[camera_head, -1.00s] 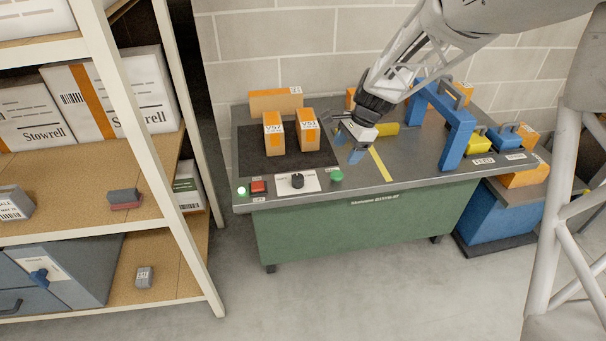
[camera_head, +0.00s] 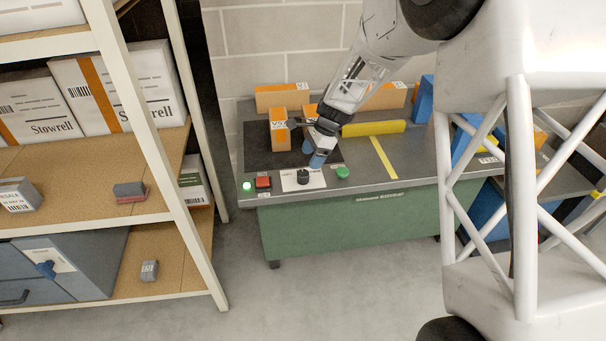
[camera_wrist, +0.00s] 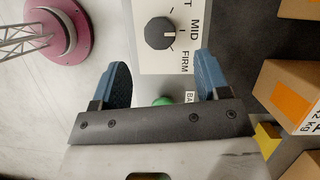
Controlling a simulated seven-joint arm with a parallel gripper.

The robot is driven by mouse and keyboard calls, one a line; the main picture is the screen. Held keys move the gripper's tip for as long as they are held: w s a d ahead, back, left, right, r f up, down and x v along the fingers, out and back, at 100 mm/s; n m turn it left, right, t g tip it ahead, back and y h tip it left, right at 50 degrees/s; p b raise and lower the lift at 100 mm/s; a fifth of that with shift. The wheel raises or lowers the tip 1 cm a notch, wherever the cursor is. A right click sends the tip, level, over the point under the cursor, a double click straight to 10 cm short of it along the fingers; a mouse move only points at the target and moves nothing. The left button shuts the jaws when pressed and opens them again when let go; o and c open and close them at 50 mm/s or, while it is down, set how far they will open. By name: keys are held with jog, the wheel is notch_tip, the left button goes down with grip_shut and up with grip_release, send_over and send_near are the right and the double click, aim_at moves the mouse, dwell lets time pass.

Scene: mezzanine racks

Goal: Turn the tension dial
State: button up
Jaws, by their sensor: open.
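The tension dial is a black knob (camera_head: 303,176) on a white label plate (camera_head: 289,184) at the bench's front edge. In the wrist view the dial (camera_wrist: 159,33) lies above the gap between my fingertips. Its white mark points roughly toward MID, with FIRM printed lower on the plate. My gripper (camera_head: 317,158) is just behind and right of the dial, pointing down. In the wrist view my gripper's two blue fingers (camera_wrist: 165,75) are apart, with nothing between them, and they do not touch the dial.
A red button (camera_head: 263,182) and a lit green lamp (camera_head: 247,186) sit left of the dial, a green button (camera_head: 342,172) right. An orange box (camera_head: 279,130) stands behind on the dark mat. A yellow bar (camera_head: 373,128) lies behind right. A shelf rack (camera_head: 160,180) stands left.

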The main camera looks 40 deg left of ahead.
aim_at(303, 172)
jog(key=shift+f, duration=0.1)
jog(key=shift+x, duration=3.85)
jog(key=c, duration=0.9)
jog(key=shift+n, duration=0.5)
jog(key=n+h, duration=0.1)
jog(key=n, duration=0.1)
jog(key=n+h, duration=0.1)
jog(key=n, duration=0.2)
jog(key=shift+a+g, duration=0.1)
jog(key=shift+g, duration=0.3)
jog(key=n+h, duration=0.2)
jog(key=n, duration=0.4)
